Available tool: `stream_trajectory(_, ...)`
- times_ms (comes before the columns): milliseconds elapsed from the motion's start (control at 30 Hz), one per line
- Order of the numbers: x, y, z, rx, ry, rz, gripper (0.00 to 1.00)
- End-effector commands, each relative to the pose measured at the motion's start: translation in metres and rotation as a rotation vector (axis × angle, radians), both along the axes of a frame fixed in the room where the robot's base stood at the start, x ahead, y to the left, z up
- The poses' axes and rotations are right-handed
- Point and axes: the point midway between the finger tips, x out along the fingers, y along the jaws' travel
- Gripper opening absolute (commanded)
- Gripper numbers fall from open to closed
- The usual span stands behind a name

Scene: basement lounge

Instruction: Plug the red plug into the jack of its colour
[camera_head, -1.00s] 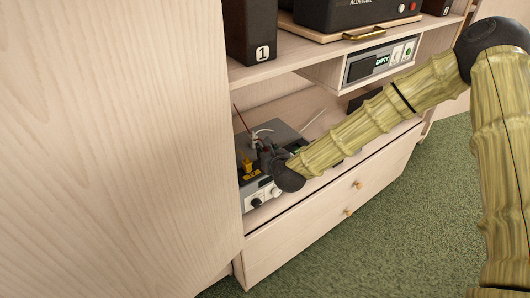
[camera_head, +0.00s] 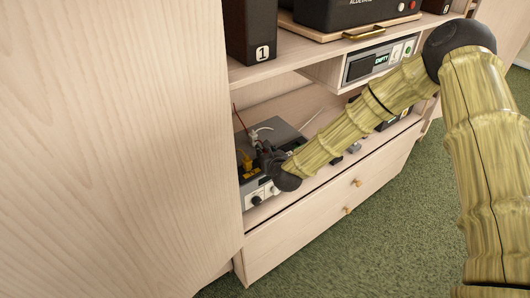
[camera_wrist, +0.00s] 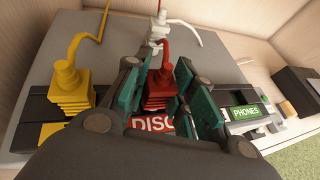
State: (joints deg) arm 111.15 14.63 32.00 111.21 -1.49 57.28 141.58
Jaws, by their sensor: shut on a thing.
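The red plug (camera_wrist: 160,88) stands between the teal-padded fingers of my gripper (camera_wrist: 158,97) in the wrist view, and the gripper is shut on it. A red cable bends up and back from its top. Just in front of it is a red label (camera_wrist: 153,124) reading "DISC", partly covered by a finger. The plug's lower end and the jack are hidden, so I cannot tell whether it is seated. In the head view my gripper (camera_head: 268,160) is over the front of a grey box (camera_head: 286,137) on the low shelf; the red plug is not clear there.
A yellow plug (camera_wrist: 70,88) stands close left of my gripper. A white plug (camera_wrist: 157,35) with a white cable is behind. A green "PHONES" label (camera_wrist: 246,112) is to the right. The upper shelf (camera_head: 300,62) overhangs, and a tall cabinet panel (camera_head: 110,150) stands left.

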Motion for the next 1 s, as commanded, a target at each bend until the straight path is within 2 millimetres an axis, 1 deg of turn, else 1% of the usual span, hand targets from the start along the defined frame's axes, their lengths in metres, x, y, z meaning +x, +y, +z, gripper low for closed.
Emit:
stream_trajectory(33, 0.000, 0.000, -0.003, 0.001, 0.000, 0.000, 0.01)
stream_trajectory(67, 0.000, 0.000, -0.002, 0.001, 0.000, 0.000, 0.29)
stream_trajectory(100, 0.000, 0.000, -0.002, 0.000, 0.000, 0.000, 0.36)
stream_trajectory(167, 0.000, 0.000, -0.002, 0.000, 0.000, 0.000, 0.47)
stream_trajectory(467, 0.000, 0.000, -0.001, 0.000, 0.000, 0.000, 0.47)
stream_trajectory(600, -0.001, -0.001, 0.003, 0.000, 0.000, 0.000, 0.47)
stream_trajectory(767, -0.021, -0.008, 0.009, 0.002, 0.002, -0.002, 0.47)
stream_trajectory(1000, -0.060, -0.020, 0.027, 0.002, 0.001, -0.002, 0.47)
